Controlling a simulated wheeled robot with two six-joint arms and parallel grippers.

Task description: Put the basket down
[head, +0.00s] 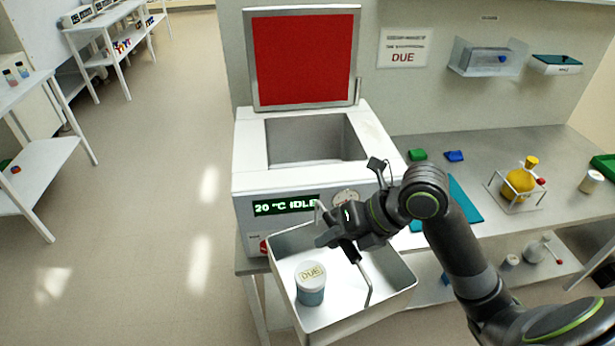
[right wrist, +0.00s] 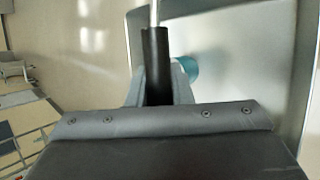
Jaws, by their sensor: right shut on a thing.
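The basket (head: 385,300) is a pale metal open box with a bent wire handle. It hangs in the air in front of the white machine in the head view. A blue jar with a white lid marked DUE (head: 310,284) stands in it. My right gripper (head: 340,243) is shut on the basket's handle above the box. In the right wrist view the handle's dark grip (right wrist: 156,65) runs between the fingers, with the basket's inside (right wrist: 240,75) and part of the jar (right wrist: 186,69) beyond. My left gripper is not in view.
The white machine (head: 248,155) has its red lid (head: 305,60) raised, an open well and a display reading 20 °C IDLE. The bench (head: 515,215) to its right holds a blue mat (head: 462,199), green and blue blocks, and a yellow flask in a rack (head: 519,188).

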